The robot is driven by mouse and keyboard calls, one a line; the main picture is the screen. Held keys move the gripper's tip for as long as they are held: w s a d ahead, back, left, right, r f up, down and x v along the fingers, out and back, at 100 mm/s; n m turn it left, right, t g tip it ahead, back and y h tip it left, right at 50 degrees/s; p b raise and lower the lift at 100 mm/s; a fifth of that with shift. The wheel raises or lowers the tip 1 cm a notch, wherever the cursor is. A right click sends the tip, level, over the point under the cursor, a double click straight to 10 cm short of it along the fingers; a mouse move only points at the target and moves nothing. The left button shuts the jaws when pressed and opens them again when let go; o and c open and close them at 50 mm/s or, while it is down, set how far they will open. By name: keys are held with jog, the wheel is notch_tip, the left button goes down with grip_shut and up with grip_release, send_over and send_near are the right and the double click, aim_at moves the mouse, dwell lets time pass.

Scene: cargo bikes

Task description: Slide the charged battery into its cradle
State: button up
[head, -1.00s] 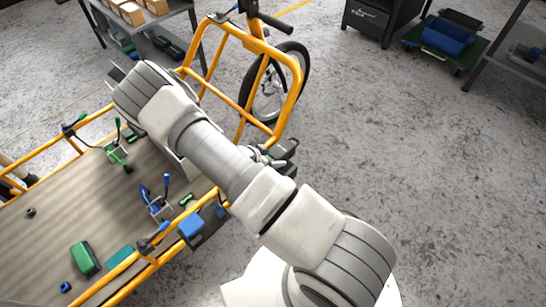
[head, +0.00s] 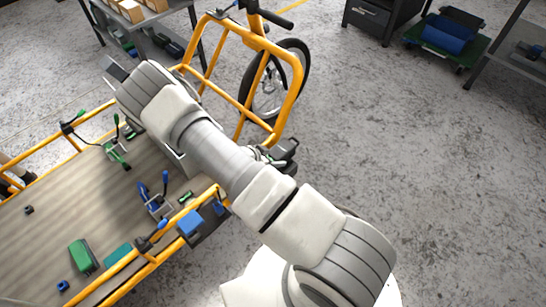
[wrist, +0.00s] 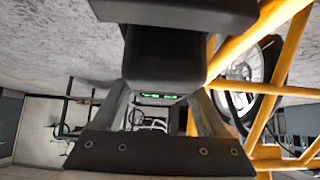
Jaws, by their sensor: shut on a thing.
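In the wrist view a dark block, which I take to be the battery (wrist: 164,58), sits between the two fingers of my gripper (wrist: 162,94). My gripper is shut on it. Lit green marks show low on it, between the fingers. A wider dark part (wrist: 178,12) lies across its far end at the top; I cannot tell whether that belongs to the battery or the cradle. I cannot clearly make out the cradle.
The yellow bike frame (head: 296,88) stands close by, with a wheel (head: 302,62) behind it. The cargo deck (head: 55,205) holds blue and green clamps and a green box (head: 83,256). A blue box (head: 190,223) hangs at its rail.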

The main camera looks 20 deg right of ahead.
jog(key=shift+f+b, duration=0.45)
jog(key=shift+f, duration=0.25)
jog(key=o, duration=1.4)
jog(key=shift+o, duration=0.4)
jog(key=shift+s+a+f, duration=0.1)
jog(key=shift+s+f, duration=0.05)
jog(key=shift+s, duration=0.05)
jog(key=p+v, duration=0.7)
jog(key=v, duration=1)
jog(key=shift+w+r, duration=0.15)
jog(key=shift+r, duration=0.3)
